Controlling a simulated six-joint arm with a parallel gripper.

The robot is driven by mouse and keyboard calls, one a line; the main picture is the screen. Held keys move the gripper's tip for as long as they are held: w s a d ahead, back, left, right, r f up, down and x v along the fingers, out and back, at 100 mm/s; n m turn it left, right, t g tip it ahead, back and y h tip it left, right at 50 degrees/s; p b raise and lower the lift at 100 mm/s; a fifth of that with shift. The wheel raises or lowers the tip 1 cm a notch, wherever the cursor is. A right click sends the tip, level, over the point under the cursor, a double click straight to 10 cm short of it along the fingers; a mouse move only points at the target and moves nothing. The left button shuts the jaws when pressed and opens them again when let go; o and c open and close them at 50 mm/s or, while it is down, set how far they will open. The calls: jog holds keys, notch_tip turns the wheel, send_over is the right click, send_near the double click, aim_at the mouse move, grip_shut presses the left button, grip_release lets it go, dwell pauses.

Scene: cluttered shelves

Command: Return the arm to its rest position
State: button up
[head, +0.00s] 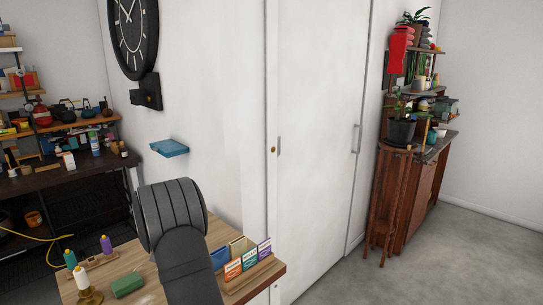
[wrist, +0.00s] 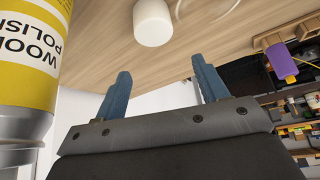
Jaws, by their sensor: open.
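My gripper (wrist: 161,68) shows in the wrist view with its two blue fingers spread apart and nothing between them. In that view, the wooden tabletop (wrist: 105,45) spans the upper part of the picture, beyond the fingertips. In the head view, my dark arm rises in front of the wooden table (head: 150,256), and my gripper cannot be made out there.
A yellow wood polish can (wrist: 28,60) is close at left in the wrist view. A white cylinder (wrist: 152,22) and a purple spool (wrist: 281,62) are beyond the fingers. A green box (head: 127,284) and a card holder (head: 255,275) flank my arm.

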jog(key=w+d+r+m+h, duration=0.1)
jog(key=w+d+r+m, duration=0.2)
jog(key=d, duration=0.7)
jog(key=w+d+r+m+h, duration=0.1)
jog(key=w+d+r, duration=0.3)
jog(key=d, duration=0.6)
jog(key=s+d+f+m+h, duration=0.1)
jog(key=s+d+m, duration=0.1)
jog(key=d, duration=0.9)
jog(key=s+d+f+m+h, duration=0.1)
jog(key=s+d+m, duration=0.15)
jog(key=d, duration=0.85)
jog(key=s+f, duration=0.5)
jog(key=shift+s+f+n, duration=0.2)
jog(key=shift+f+n, duration=0.1)
jog(key=shift+n, duration=0.15)
jog(key=shift+c, duration=0.4)
